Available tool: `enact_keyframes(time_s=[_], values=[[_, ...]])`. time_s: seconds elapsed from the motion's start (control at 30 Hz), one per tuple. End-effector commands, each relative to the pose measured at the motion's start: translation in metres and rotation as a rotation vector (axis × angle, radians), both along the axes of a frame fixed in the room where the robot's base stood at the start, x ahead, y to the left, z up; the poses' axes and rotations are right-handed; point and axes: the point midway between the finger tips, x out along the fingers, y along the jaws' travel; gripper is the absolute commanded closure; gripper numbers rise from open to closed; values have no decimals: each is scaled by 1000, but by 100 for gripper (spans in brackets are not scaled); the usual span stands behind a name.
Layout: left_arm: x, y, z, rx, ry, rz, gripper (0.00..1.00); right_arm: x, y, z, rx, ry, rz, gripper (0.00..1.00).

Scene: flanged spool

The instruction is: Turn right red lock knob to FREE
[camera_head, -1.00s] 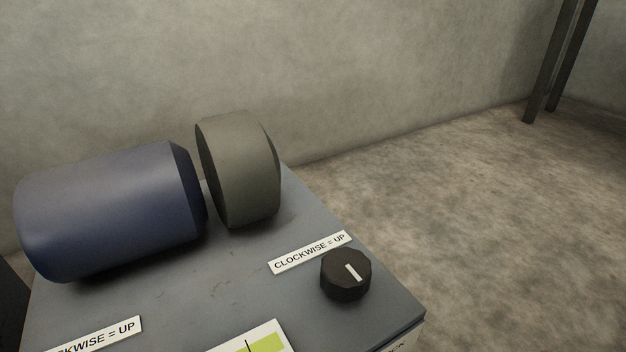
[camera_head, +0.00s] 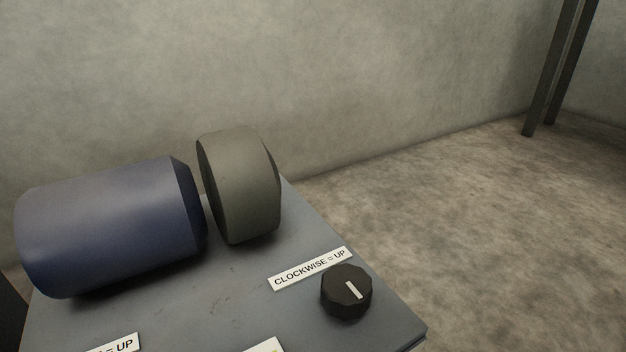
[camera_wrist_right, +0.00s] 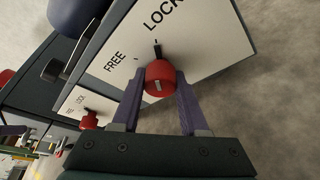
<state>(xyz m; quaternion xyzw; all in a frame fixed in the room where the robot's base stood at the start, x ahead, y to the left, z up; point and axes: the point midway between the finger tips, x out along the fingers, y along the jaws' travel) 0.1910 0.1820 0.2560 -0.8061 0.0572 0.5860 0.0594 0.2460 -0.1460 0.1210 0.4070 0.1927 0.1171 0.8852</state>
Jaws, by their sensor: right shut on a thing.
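The right red lock knob (camera_wrist_right: 160,73) sits on a white plate (camera_wrist_right: 190,45) marked FREE and LOCK in the right wrist view. A dark pointer (camera_wrist_right: 157,47) at the knob extends toward the LOCK side. My right gripper (camera_wrist_right: 160,82) is shut on this knob, one purple finger on each side. A second red knob (camera_wrist_right: 89,120) with its own FREE and LOCK plate shows farther left, apart from my gripper. My left gripper cannot be made out in either view.
In the head view a grey box top (camera_head: 225,290) carries a blue cylinder (camera_head: 110,225), a grey-brown disc (camera_head: 245,185) and a black knob (camera_head: 346,292) beside a CLOCKWISE = UP label (camera_head: 310,269). The floor (camera_head: 480,230) to the right is bare.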

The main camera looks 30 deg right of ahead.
Motion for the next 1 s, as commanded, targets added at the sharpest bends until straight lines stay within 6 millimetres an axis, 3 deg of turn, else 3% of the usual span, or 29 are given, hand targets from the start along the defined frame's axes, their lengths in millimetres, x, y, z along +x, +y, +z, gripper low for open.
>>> enact_keyframes(time_s=[0.47,1.0], values=[[0,1,7,5,-1,-3,50,-1,0,1,-137,-8,0,100],[0,3,20,10,-1,-6,50,-1,0,0,-623,-46,-2,100]])
